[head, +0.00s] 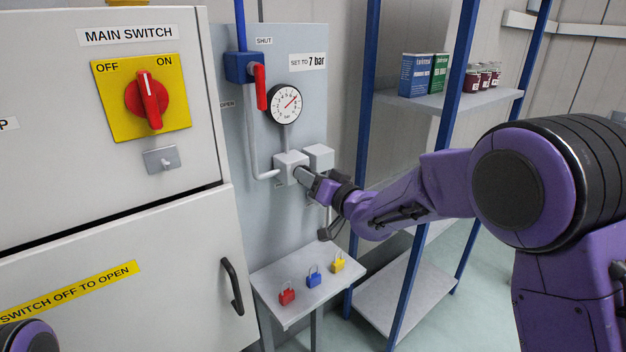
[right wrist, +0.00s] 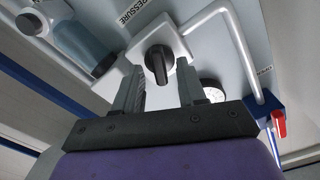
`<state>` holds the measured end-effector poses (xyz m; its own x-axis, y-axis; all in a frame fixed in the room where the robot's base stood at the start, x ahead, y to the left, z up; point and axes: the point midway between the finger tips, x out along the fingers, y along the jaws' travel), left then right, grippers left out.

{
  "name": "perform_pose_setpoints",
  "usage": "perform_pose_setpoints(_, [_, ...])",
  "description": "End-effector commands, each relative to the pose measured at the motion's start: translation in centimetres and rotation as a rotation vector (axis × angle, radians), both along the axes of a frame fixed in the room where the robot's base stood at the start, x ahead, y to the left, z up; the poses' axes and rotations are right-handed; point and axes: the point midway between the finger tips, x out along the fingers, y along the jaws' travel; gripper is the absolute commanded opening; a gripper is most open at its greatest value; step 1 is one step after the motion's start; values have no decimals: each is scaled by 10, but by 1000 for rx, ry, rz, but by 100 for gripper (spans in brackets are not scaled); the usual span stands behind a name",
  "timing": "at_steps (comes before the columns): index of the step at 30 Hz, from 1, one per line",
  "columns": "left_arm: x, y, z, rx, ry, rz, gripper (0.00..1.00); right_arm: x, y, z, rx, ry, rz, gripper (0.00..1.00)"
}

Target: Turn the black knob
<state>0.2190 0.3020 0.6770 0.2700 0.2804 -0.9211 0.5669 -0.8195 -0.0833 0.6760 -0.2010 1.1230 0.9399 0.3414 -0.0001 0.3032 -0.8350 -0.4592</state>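The black knob (right wrist: 158,64) sits on a light grey square block (right wrist: 138,42) in the right wrist view. In the head view this block (head: 289,163) is on the wall panel below the gauge, and the knob is mostly hidden by my gripper. My right gripper (right wrist: 159,80) is open, with one finger on each side of the knob and a visible gap to each. In the head view the right gripper (head: 301,175) reaches the block from the right. My left gripper is out of view.
A round gauge (head: 285,103) and a red-handled blue valve (head: 240,68) are above the block. A small table (head: 298,305) with red, blue and yellow padlocks stands below. A blue-framed shelf (head: 455,103) is at right. A grey cabinet with a red switch (head: 147,97) is at left.

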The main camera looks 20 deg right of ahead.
Motion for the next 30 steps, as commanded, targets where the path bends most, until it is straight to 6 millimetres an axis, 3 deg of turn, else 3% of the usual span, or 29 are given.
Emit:
perform_pose_setpoints(4, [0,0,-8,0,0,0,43,-16,-6,-2,0,-1,0,40])
perform_pose_setpoints(12, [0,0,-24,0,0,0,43,-76,-28,-2,4,-2,-2,40])
perform_pose_setpoints(15, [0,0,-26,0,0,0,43,-90,-33,-1,2,-2,-1,40])
perform_pose_setpoints(19, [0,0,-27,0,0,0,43,-99,-36,0,0,-1,0,40])
perform_pose_setpoints(30, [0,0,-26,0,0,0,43,-99,-36,0,0,0,-1,40])
